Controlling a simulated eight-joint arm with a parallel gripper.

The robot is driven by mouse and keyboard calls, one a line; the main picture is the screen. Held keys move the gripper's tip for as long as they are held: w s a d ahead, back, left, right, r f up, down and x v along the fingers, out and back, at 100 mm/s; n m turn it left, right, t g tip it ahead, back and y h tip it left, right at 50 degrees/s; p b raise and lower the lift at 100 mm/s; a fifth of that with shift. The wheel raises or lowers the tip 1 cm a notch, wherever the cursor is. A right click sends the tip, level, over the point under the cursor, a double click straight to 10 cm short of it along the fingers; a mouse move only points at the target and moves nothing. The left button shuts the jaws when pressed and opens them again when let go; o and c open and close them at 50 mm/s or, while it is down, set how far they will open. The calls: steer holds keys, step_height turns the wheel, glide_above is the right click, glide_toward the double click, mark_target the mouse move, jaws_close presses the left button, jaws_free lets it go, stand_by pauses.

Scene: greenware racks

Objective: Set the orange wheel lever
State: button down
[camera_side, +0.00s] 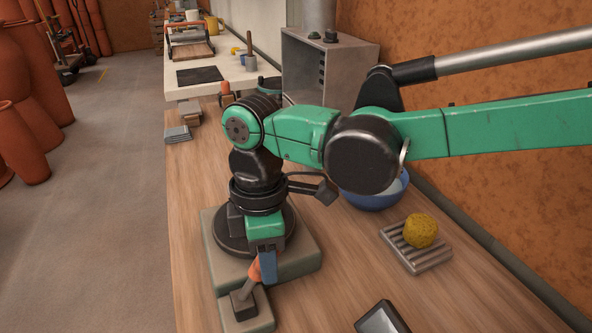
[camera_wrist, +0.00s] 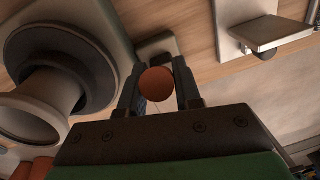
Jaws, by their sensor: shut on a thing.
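The orange lever (camera_side: 254,271) stands tilted on a small beige box (camera_side: 262,318) at the front of the wheel. Its round orange end also shows in the wrist view (camera_wrist: 156,84), between the two fingers. My gripper (camera_side: 263,265) is shut on the lever, and its fingers sit on either side of the orange end in the wrist view (camera_wrist: 157,76). The dark wheel (camera_side: 222,240) sits on a beige base (camera_side: 303,262), partly hidden behind my wrist. In the wrist view the wheel (camera_wrist: 95,72) is at left, with a pale flared piece (camera_wrist: 42,105) over its middle.
A yellow sponge (camera_side: 421,230) rests on a ribbed dish (camera_side: 432,260) to the right. A blue bowl (camera_side: 375,198) is partly behind my arm. A dark-screened device (camera_side: 382,318) lies at the front edge. A grey cabinet (camera_side: 310,68) stands behind. Bench left of the wheel is clear.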

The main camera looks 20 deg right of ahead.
steer(key=shift+d, duration=0.1)
stand_by(0.3)
steer(key=d+f+y, duration=0.1)
steer(key=y, duration=0.2)
steer(key=d+f+y, duration=0.1)
steer(key=f+y, duration=0.1)
steer(key=y, duration=0.1)
steer(key=d+f+y, duration=0.1)
steer(key=y, duration=0.2)
steer(key=shift+d+f, duration=0.3)
steer(key=shift+f, duration=0.1)
steer(key=shift+d+f+n+y, duration=0.1)
steer(key=shift+f+n+y, duration=0.2)
steer(key=shift+f+y, duration=0.95)
steer(key=shift+r+y, duration=0.25)
steer(key=shift+y, duration=0.1)
steer(key=c, duration=0.6)
jaws_free()
